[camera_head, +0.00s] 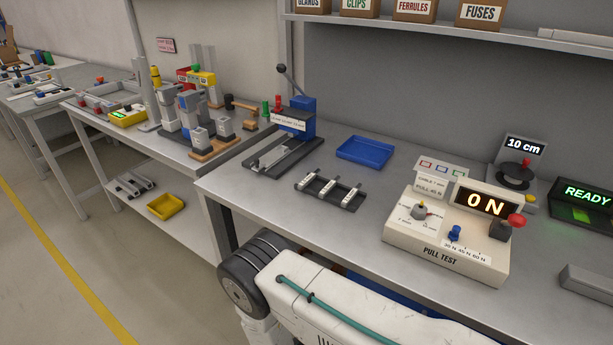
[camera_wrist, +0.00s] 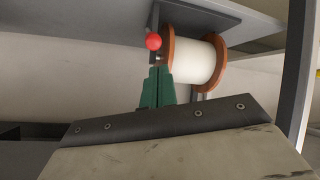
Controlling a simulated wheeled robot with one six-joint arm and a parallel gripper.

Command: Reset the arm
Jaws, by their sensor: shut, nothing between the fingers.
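My gripper (camera_wrist: 158,72) shows in the wrist view as two green fingers, shut against each other with nothing between them. They stand up beyond a dark screwed plate and a pale housing at the bottom of that view. In the head view my white arm link with its teal cable lies low along the front of the bench, and my gripper is out of that picture. In the wrist view a spool (camera_wrist: 194,62) with a white winding and brown flanges is behind and right of the fingertips. Whether the fingers touch anything there cannot be told.
A red ball (camera_wrist: 153,41) is just above the fingertips, below a grey shelf (camera_wrist: 225,14). The grey bench (camera_head: 360,225) carries a pull tester (camera_head: 440,262) reading 0 N, a blue tray (camera_head: 364,151), a black fixture (camera_head: 330,191) and a lever press (camera_head: 297,115).

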